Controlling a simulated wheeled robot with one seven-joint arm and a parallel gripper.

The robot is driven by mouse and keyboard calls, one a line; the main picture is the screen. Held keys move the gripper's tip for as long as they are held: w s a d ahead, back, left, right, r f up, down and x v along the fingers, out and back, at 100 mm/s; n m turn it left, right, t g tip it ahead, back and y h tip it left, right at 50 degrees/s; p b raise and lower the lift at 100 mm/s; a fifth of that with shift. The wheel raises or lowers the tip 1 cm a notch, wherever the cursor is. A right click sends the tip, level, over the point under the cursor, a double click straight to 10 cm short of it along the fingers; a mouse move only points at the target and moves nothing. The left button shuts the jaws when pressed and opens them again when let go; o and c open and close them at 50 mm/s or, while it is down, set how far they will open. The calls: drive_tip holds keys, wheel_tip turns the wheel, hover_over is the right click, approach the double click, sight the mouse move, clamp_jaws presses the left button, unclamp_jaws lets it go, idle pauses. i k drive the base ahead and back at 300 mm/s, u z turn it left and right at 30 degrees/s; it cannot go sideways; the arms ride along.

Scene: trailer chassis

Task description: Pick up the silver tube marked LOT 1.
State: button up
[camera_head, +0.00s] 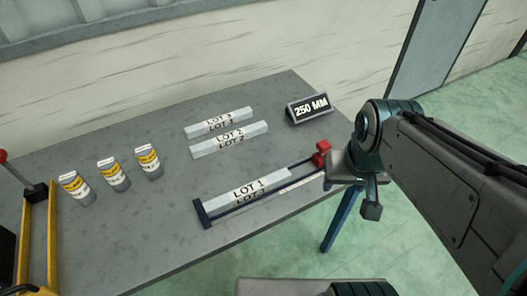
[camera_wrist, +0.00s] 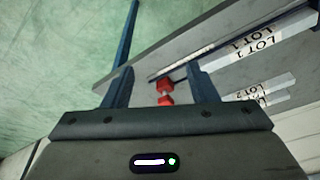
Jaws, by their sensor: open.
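The silver tube marked LOT 1 (camera_head: 247,189) lies on the table in a dark slim fixture, beside its rail (camera_head: 285,186). A blue end plate (camera_head: 203,214) stands at the tube's left end, and a red block (camera_head: 322,153) is on the rail beyond its right end. In the wrist view the tube (camera_wrist: 262,41) runs across the upper right, outside my fingers. My gripper (camera_wrist: 160,82) is open and empty, with the red block (camera_wrist: 165,92) appearing between its fingers. In the head view my gripper (camera_head: 355,186) is near the table's right edge, right of the tube, partly hidden by my arm.
Silver tubes LOT 2 (camera_head: 230,139) and LOT 3 (camera_head: 219,122) lie behind. A 250 MM sign (camera_head: 310,108) stands at the back right. Three yellow-labelled bottles (camera_head: 149,161) stand at left, near a yellow-framed tool (camera_head: 52,245). Bare tabletop (camera_head: 150,225) lies left of the fixture.

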sight(213, 208)
drive_tip(key=z, duration=1.4)
drive_tip(key=k, duration=0.85)
drive_tip(key=u, duration=0.75)
drive_tip(key=i, duration=0.5)
